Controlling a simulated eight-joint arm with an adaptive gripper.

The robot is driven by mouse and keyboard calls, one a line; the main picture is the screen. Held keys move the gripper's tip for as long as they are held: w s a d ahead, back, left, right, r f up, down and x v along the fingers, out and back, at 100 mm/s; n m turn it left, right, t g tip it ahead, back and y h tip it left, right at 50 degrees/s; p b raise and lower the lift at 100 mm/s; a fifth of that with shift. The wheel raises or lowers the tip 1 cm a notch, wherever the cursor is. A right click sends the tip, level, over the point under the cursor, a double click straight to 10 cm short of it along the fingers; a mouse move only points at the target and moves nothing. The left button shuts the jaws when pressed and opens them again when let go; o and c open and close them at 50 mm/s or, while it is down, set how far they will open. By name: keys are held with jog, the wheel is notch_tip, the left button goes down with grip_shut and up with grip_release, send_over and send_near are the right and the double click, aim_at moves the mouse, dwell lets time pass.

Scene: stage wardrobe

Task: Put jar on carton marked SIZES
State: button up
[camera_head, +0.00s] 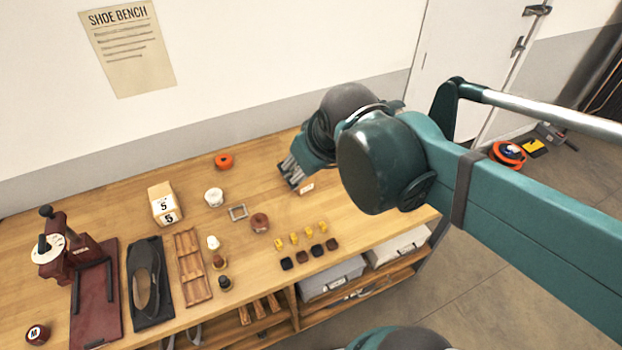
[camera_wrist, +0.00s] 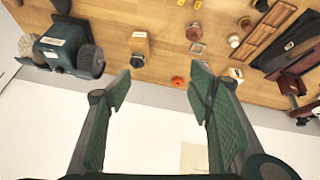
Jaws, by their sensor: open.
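A round brown jar (camera_head: 260,222) stands mid-bench; it also shows in the wrist view (camera_wrist: 194,32). A small round white container (camera_head: 213,197) stands to its left, also in the wrist view (camera_wrist: 233,40). A small carton (camera_head: 306,187) with a white label stands farther right, partly hidden by my arm; the wrist view shows it more clearly (camera_wrist: 139,46). Its lettering is too small to read. My gripper (camera_wrist: 160,72) is open and empty, its fingers wide apart above the back of the bench.
Yellow and dark blocks (camera_head: 302,255) line the front. The wall (camera_head: 250,60) bounds the back.

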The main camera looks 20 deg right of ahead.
jog(key=shift+s+a+f+m+t, duration=0.1)
jog(key=shift+s+f+m+t, duration=0.1)
jog(key=shift+s+m, duration=0.3)
jog(key=shift+s+a+f+m+t, duration=0.15)
jog(key=shift+s+m, duration=0.1)
jog(key=shift+s, duration=0.4)
jog(key=shift+s+a+f+m+t, duration=0.1)
jog(key=shift+s+f+m+t, duration=0.1)
jog(key=shift+s+m, duration=0.3)
